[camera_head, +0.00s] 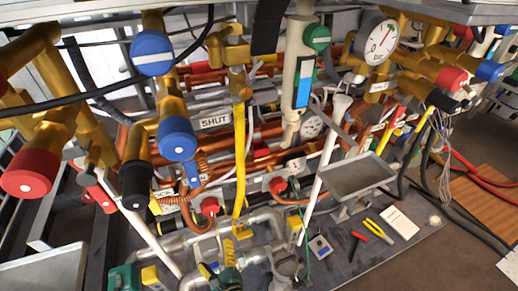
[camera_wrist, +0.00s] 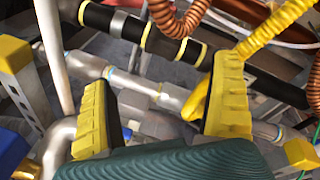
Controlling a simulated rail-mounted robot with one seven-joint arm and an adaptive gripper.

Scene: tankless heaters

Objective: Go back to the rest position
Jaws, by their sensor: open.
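My gripper (camera_wrist: 162,78) shows in the wrist view with its two yellow ribbed fingers well apart and a dark green palm below them. A silver metal pipe (camera_wrist: 150,92) runs across behind the gap, and nothing is clearly held. A yellow hose (camera_wrist: 275,28) passes behind the right finger; whether they touch I cannot tell. In the head view, what looks like my gripper (camera_head: 217,262) is low at bottom centre, among the silver pipes and near the foot of the yellow hose (camera_head: 240,160). Most of my arm is not visible there.
Dense pipework surrounds the gripper. Valves with blue (camera_head: 177,138) and red (camera_head: 30,170) caps stand at left. A pressure gauge (camera_head: 376,41) is at upper right. A grey tray (camera_head: 354,177) is right of centre. Pliers (camera_head: 378,231) and a white card (camera_head: 399,222) lie on the dark board.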

